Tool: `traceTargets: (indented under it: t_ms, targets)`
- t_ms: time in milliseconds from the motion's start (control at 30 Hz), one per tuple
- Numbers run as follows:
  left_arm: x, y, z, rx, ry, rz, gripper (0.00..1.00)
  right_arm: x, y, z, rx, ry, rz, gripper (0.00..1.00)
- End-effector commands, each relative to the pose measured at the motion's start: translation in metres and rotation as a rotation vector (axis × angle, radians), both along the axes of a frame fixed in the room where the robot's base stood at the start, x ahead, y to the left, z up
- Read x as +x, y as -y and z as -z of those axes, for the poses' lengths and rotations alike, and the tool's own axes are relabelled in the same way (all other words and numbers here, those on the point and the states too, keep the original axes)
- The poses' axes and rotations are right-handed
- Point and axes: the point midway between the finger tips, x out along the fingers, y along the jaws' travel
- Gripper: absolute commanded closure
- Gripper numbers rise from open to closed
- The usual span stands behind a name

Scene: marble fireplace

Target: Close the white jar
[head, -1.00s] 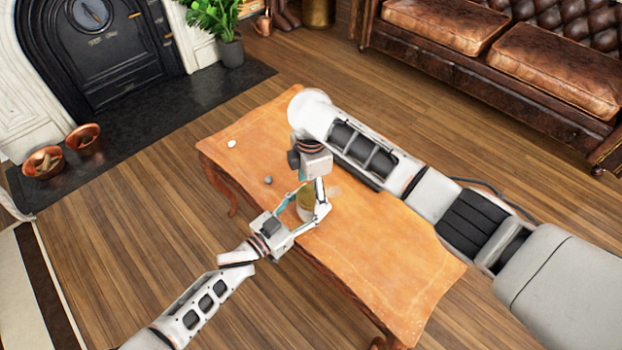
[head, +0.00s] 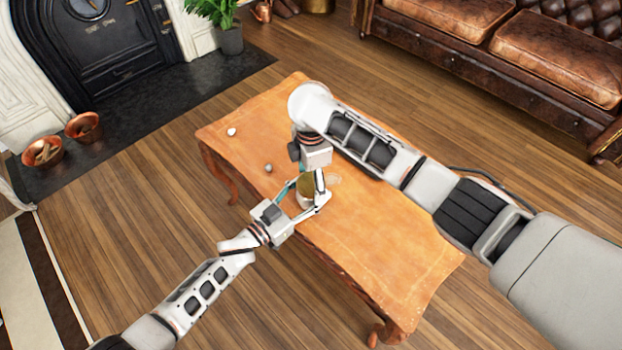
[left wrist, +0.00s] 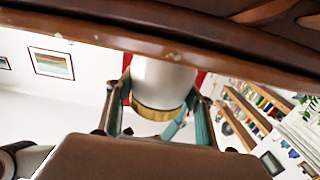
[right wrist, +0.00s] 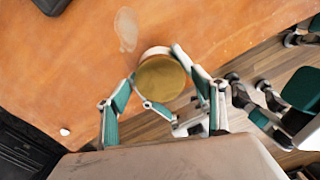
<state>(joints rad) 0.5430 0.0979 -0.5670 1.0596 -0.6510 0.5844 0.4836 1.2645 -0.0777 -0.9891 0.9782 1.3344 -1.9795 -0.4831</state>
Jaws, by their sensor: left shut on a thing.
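The white jar (left wrist: 165,80) stands at the near edge of the wooden table (head: 375,250). My left gripper (head: 311,197) is shut on the jar from the side. A round gold lid (right wrist: 160,78) shows at the jar's mouth in the right wrist view, and as a gold band (left wrist: 157,113) against the white body in the left wrist view. My right gripper (head: 307,184) points down from above, its fingers on either side of the lid. I cannot tell whether they touch it. In the head view the grippers partly hide the jar.
A small white object (head: 231,131) and a small grey one (head: 268,168) lie on the table's left part. A pale patch (right wrist: 127,28) lies beside the jar. The table's right part is clear. A leather sofa (head: 500,60) stands behind.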

Motion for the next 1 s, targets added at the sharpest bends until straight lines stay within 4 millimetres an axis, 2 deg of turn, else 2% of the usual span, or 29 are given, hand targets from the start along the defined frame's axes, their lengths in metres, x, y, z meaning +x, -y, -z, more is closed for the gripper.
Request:
traceTargets:
  t_ms: [333, 467, 567, 800, 1000]
  targets:
    - [0.000, 0.000, 0.000, 0.001, 0.001, -0.001, 1.00, 0.000, 0.000, -0.001, 0.000, 0.000, 0.000, 0.26]
    - [0.000, 0.000, 0.000, 0.001, 0.001, -0.001, 1.00, 0.001, 0.000, -0.009, 0.002, 0.001, 0.001, 0.26]
    - [0.000, 0.000, 0.000, 0.001, 0.001, -0.001, 1.00, 0.001, 0.000, -0.024, 0.002, 0.002, 0.000, 0.26]
    - [0.000, 0.000, 0.000, 0.001, 0.000, -0.001, 1.00, 0.001, 0.000, -0.074, 0.002, 0.004, -0.001, 0.26]
    - [0.000, 0.000, 0.000, 0.001, 0.001, -0.001, 1.00, 0.001, 0.000, -0.106, 0.000, 0.003, 0.000, 0.26]
